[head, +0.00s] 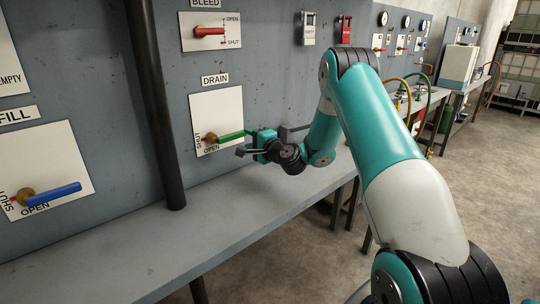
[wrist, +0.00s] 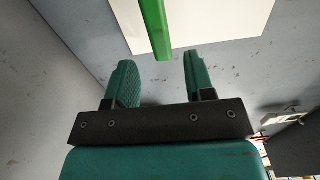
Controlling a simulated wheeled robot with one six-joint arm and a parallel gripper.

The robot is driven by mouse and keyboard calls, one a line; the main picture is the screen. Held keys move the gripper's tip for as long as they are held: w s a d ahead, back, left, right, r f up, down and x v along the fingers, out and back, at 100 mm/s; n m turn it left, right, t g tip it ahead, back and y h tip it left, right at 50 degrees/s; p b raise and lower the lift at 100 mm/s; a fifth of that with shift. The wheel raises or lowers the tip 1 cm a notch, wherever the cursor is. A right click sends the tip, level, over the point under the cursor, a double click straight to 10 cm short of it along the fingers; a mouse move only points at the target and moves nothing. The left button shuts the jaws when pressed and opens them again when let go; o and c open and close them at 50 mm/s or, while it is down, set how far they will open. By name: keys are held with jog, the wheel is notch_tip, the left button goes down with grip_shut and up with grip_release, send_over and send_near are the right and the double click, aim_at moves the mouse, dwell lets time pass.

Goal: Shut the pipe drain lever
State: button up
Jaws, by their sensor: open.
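The drain lever (head: 231,136) is a green handle on a brass pivot, on a white plate (head: 218,112) under the DRAIN label. It points right, roughly level, with OPEN printed below the pivot and SHUT printed sideways to its left. My gripper (head: 252,143) is at the lever's free end, in front of the panel. In the wrist view, the green lever (wrist: 155,28) comes down from the top, its end between the tips of my open fingers (wrist: 160,70). A gap shows on both sides of it, wider on the left. I cannot tell whether anything touches.
A blue lever (head: 52,194) is on the FILL plate at left. A red lever (head: 208,32) is on the BLEED plate above. A dark vertical pipe (head: 155,105) stands left of the drain plate. A grey bench (head: 130,240) runs below, its top mostly clear.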

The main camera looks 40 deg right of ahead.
jog(key=s+b, duration=0.4)
jog(key=s, duration=0.6)
jog(key=shift+s+d, duration=0.15)
jog(key=shift+s, duration=0.1)
